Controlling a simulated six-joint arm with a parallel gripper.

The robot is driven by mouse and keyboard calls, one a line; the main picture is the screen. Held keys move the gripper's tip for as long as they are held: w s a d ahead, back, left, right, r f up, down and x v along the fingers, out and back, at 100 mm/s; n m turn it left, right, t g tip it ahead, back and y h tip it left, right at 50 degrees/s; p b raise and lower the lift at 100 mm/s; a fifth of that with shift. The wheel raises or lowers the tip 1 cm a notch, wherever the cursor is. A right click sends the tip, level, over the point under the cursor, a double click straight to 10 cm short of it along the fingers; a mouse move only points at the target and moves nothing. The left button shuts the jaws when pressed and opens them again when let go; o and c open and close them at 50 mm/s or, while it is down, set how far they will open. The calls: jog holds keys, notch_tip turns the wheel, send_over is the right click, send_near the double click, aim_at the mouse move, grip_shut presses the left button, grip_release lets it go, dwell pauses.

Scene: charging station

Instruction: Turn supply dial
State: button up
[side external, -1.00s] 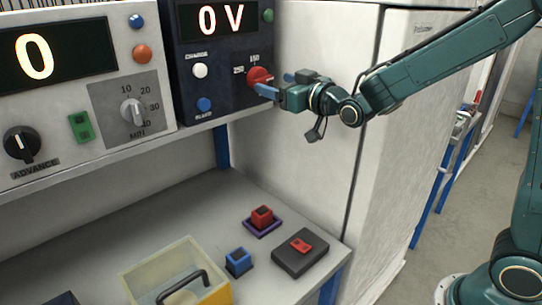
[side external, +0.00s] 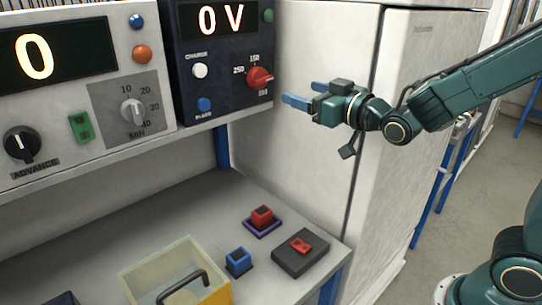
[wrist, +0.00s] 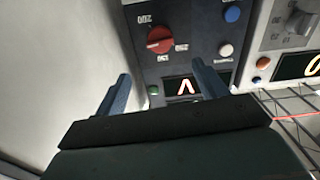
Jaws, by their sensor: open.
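The supply dial is a red knob (side external: 260,78) on the dark panel (side external: 228,107) of the supply unit, with numbers such as 150 and 250 around it. The display (side external: 221,19) above reads 0 V. My gripper (side external: 297,97) is open and empty, to the right of the dial and clear of it. In the wrist view the red knob (wrist: 160,40) shows above and between my two blue fingers (wrist: 160,95), beyond their tips. Which number the dial points to is hard to tell.
A white charge button (side external: 200,71) and a blue button (side external: 204,104) sit left of the dial. The timer unit (side external: 75,140) adjoins on the left. Below, the bench holds a yellow bin (side external: 218,294), a blue block (side external: 238,261) and a red block (side external: 262,216). A white cabinet (side external: 425,50) stands behind my arm.

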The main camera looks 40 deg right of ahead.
aim_at(265, 79)
jog(key=shift+r, duration=0.2)
jog(key=shift+w, duration=6.85)
jog(key=c, duration=1)
